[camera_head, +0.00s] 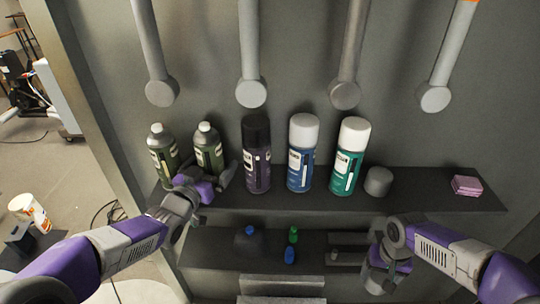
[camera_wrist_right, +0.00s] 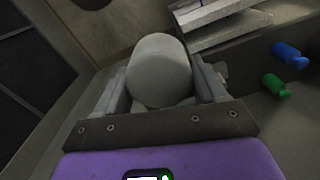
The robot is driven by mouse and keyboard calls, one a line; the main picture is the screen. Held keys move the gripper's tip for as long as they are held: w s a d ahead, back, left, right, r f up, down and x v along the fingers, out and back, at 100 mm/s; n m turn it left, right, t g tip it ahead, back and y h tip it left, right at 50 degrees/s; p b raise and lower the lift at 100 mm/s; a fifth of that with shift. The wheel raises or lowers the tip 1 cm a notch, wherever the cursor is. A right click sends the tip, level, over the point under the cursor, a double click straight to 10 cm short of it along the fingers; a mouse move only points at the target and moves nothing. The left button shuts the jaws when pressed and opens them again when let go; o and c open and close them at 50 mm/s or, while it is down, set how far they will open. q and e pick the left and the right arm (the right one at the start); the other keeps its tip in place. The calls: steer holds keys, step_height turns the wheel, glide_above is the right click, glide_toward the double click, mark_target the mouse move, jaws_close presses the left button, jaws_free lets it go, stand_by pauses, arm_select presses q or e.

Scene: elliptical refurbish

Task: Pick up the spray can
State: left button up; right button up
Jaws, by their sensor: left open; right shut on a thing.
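On the upper shelf stand a black-capped dark purple spray can (camera_head: 257,160), a white-capped blue spray can (camera_head: 302,155) and a white-capped green spray can (camera_head: 349,158). Two olive bottles with small white caps, a left one (camera_head: 163,150) and a right one (camera_head: 208,150), stand left of them. My left gripper (camera_head: 206,178) is open at the right olive bottle's base, partly hiding it; I cannot tell whether they touch. My right gripper (camera_head: 378,272) is low at the right, below the shelf, shut on a plain grey cylinder (camera_wrist_right: 159,70). The cylinder's lower part is hidden.
A short grey cylinder (camera_head: 378,181) and a pink block stack (camera_head: 467,185) sit on the upper shelf (camera_head: 425,196). The lower shelf holds small blue (camera_head: 290,256) and green (camera_head: 293,235) bottles. Grey rods hang above the cans. A white bucket (camera_head: 30,212) is at left.

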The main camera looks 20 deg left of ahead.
mark_target(201, 150)
arm_select(q)
steer(key=c, duration=1.2)
steer(key=shift+o, duration=0.2)
steer(key=shift+r, duration=0.1)
